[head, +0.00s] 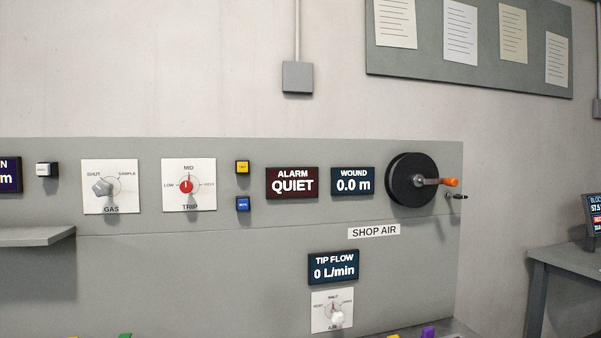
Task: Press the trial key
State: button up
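Three small square keys show on the grey panel in the head view. A yellow key (243,167) sits right of the TRIP knob, and a blue key (243,204) sits straight below it. A white key (43,170) is at the far left, beside a dark display. The key lettering is too small to read surely, so I cannot tell which is the trial key. My gripper is not in view.
The GAS knob (103,187), red TRIP knob (187,186), ALARM display (292,183) reading QUIET, and WOUND display (352,181) share the panel. A black reel (404,180) with an orange handle sticks out at right. A grey shelf (35,237) juts out lower left.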

aim_at(242, 167)
jog(key=z, duration=0.05)
jog(key=k, duration=1.35)
jog(key=u, duration=0.7)
jog(key=i, duration=1)
jog(key=z, duration=0.05)
